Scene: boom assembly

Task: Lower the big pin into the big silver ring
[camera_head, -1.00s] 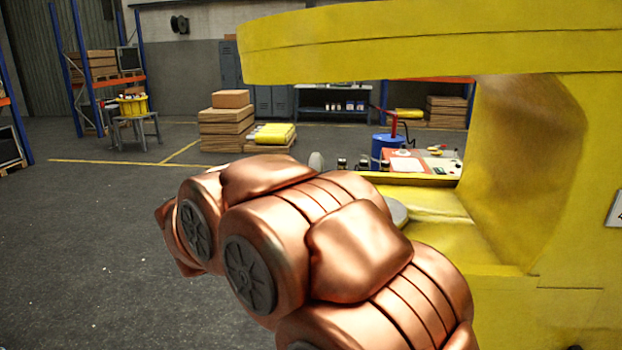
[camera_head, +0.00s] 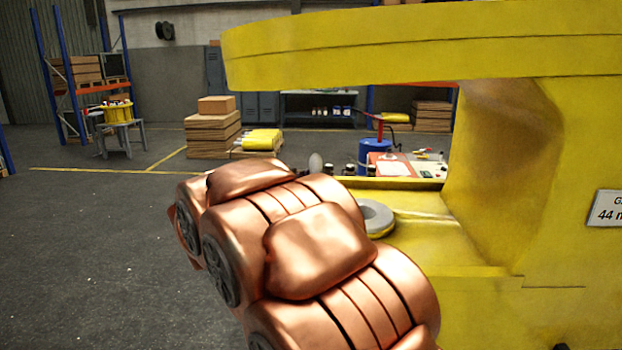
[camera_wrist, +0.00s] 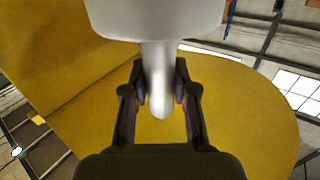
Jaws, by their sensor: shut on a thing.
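The big silver ring (camera_head: 378,215) lies flat on the lower ledge of the yellow boom piece, its left part hidden behind my copper arm. Its dark hole partly shows. In the wrist view, my gripper (camera_wrist: 160,78) is shut on the big pin (camera_wrist: 158,60), a pale shaft with a rounded end between the fingers and a wide pale block at the top edge. In the head view my arm hides the gripper. A pale rounded tip (camera_head: 316,162) shows above the arm; I cannot tell if it belongs to the pin. Pin and ring are not seen together.
The yellow boom (camera_head: 540,180) has an upper beam (camera_head: 400,45) overhanging the ledge and a solid wall at the right. A table with a red-and-white top (camera_head: 392,165) and a blue drum (camera_head: 374,152) stand behind. Open floor (camera_head: 90,250) lies at the left.

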